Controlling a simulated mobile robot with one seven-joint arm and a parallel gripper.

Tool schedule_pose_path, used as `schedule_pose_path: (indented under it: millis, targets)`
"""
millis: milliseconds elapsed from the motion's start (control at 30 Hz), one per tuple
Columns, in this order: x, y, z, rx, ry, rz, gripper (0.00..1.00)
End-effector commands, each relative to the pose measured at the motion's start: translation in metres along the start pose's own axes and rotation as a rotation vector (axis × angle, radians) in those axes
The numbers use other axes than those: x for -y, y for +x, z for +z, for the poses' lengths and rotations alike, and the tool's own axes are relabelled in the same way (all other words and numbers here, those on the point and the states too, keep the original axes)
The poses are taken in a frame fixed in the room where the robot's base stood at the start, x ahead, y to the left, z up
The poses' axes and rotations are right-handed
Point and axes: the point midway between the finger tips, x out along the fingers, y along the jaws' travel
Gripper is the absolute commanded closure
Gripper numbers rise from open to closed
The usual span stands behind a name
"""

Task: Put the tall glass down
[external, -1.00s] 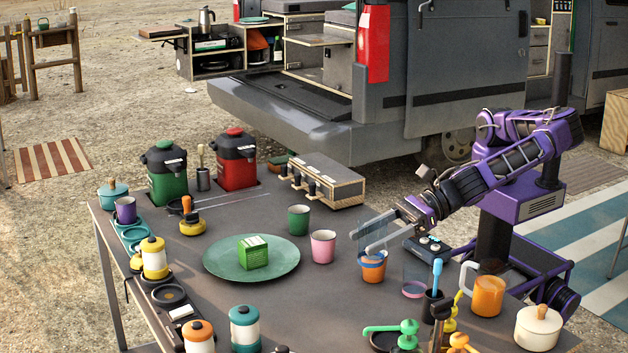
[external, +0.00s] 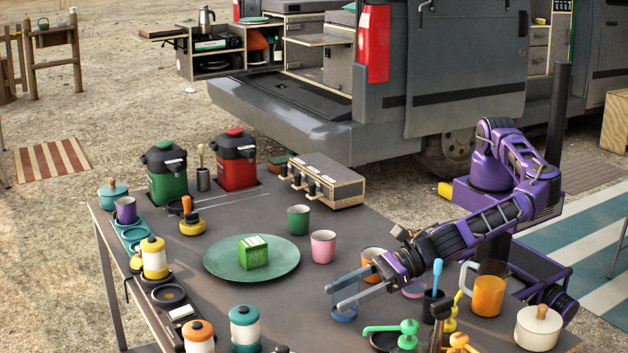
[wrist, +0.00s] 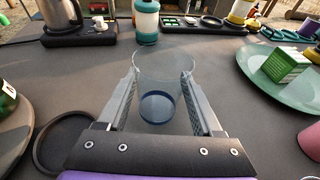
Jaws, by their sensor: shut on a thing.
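The tall glass (external: 345,312) is clear with a blue base. It also shows in the wrist view (wrist: 160,106), upright between the two fingers. My gripper (external: 336,297) is shut on the glass from its sides, and in the wrist view my gripper (wrist: 161,74) has one finger along each wall. The base is at or very near the bare table top (external: 300,325); I cannot tell whether it touches.
A green plate (external: 220,270) with a green box lies to the left. Pink (external: 322,247) and orange (external: 372,262) cups stand behind. A teal-lidded jar (external: 244,328) is to the front left, and a dark round dish (wrist: 65,143) shows in the wrist view. Table around the glass is clear.

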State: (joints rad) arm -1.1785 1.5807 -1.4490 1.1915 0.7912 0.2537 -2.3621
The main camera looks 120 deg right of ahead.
Motion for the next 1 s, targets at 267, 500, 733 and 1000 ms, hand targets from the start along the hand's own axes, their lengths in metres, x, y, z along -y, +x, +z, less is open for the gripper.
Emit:
schedule_pose_path:
  millis: [267, 500, 733, 1000]
  targets:
    - [-0.0003, 0.0021, -0.0069, 0.001, 0.001, 0.001, 0.89]
    - [-0.0003, 0.0031, -0.0103, 0.000, 0.003, 0.001, 0.26]
    - [-0.0002, 0.0031, -0.0102, 0.000, 0.002, 0.001, 0.03]
    - [-0.0002, 0.0016, -0.0054, 0.001, 0.000, 0.001, 0.03]
